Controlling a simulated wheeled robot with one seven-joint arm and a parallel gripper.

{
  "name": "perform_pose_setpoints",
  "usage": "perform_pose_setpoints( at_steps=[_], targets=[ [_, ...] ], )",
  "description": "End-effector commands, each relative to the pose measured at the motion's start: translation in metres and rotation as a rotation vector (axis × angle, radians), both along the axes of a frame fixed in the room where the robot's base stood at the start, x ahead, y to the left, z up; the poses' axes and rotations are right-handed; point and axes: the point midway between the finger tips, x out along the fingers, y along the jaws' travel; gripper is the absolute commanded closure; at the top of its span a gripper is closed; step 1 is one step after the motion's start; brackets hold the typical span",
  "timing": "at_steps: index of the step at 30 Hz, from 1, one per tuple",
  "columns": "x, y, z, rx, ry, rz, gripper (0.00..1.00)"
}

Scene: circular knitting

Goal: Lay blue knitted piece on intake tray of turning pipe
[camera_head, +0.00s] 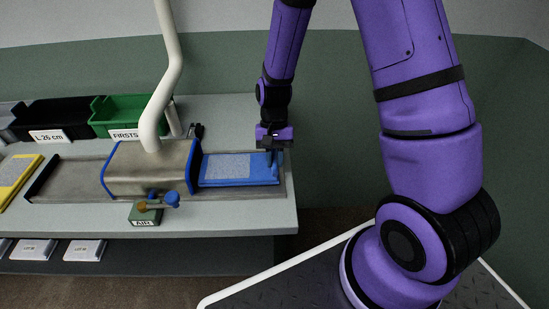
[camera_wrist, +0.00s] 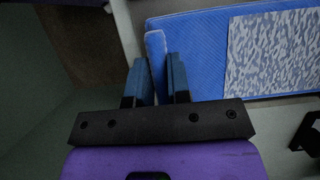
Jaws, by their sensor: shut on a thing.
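The blue knitted piece (camera_head: 238,168) has a grey patterned panel and lies flat on the intake tray (camera_head: 284,189), at the right end of the turning pipe (camera_head: 150,168). My gripper (camera_head: 272,155) is above the piece's right end. In the wrist view, my gripper (camera_wrist: 157,82) has its fingers shut on a narrow raised fold at the edge of the blue piece (camera_wrist: 195,45). The piece's left end in the head view is close to the pipe's blue rim. The fingertips' undersides are hidden.
A green bin labelled FIRSTS (camera_head: 125,115) and a black bin (camera_head: 50,118) stand at the back left. A yellow piece (camera_head: 18,173) lies at far left. A blue-handled valve with an AIR label (camera_head: 146,215) sits in front of the pipe.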

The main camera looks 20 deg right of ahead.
Motion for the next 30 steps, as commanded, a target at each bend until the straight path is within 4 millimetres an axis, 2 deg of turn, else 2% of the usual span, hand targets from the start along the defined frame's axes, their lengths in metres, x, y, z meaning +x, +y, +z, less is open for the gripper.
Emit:
perform_pose_setpoints(
  at_steps=[3,4,6,7,15,19,23,30],
  targets=[
    [0.0,0.0,-0.003,0.0,0.001,0.0,1.0],
    [0.0,0.0,-0.003,0.0,0.0,0.0,0.76],
    [0.0,0.0,-0.002,0.0,0.0,0.0,0.59],
    [0.0,0.0,-0.002,0.0,0.0,0.0,0.57],
    [0.0,0.0,-0.002,0.0,0.0,0.0,0.57],
    [0.003,-0.001,0.006,0.001,-0.001,0.001,0.57],
    [0.01,-0.004,0.025,0.001,-0.005,0.0,0.57],
    [0.028,-0.011,0.07,0.0,-0.005,-0.001,0.57]
  ],
)
